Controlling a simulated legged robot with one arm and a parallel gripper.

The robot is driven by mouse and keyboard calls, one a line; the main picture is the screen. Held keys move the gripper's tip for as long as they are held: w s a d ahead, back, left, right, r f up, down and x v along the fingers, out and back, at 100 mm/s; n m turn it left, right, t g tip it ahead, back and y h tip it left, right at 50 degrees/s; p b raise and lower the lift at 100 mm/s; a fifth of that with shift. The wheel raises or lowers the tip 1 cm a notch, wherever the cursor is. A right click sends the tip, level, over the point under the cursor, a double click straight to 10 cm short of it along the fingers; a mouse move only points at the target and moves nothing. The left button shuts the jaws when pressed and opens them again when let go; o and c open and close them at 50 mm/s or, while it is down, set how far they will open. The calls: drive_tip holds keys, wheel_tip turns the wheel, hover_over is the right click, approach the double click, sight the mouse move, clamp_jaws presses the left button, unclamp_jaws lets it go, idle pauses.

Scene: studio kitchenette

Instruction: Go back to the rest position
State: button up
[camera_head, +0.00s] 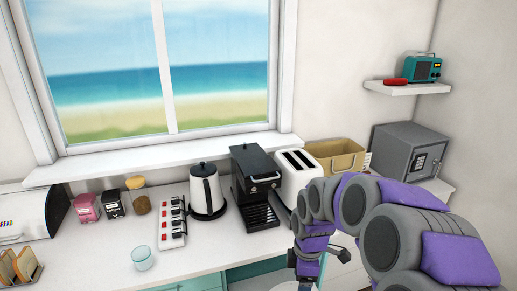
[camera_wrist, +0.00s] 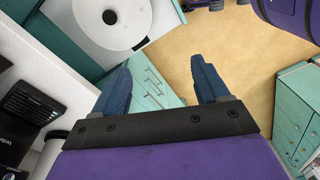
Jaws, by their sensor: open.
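My gripper (camera_wrist: 160,85) shows in the wrist view with its two blue fingers spread apart. It is open and nothing is between the fingers. Behind the fingers are teal drawers (camera_wrist: 150,80) and the tan floor (camera_wrist: 215,45). In the head view my purple and grey arm is bent at the lower right, in front of the counter, and the fingertips cannot be made out clearly there.
The counter (camera_head: 205,250) holds a kettle (camera_head: 207,191), a coffee machine (camera_head: 255,188), a toaster (camera_head: 297,175), a power strip (camera_head: 172,222) and a glass (camera_head: 142,258). A grey safe (camera_head: 408,151) stands at the right. A shelf (camera_head: 408,89) holds a teal radio (camera_head: 423,69).

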drive_tip(key=s+d+r+m, duration=0.1)
drive_tip(key=s+r+m, duration=0.2)
drive_tip(key=s+m, duration=0.5)
drive_tip(key=s+d+r+m+g, duration=0.1)
drive_tip(key=s+r+m, duration=0.2)
drive_tip(key=s+m, duration=0.6)
drive_tip(key=s, duration=1.2)
drive_tip(key=shift+s+d+r+h, duration=0.25)
drive_tip(key=shift+s+d+h, duration=0.05)
drive_tip(key=shift+s+d, duration=0.1)
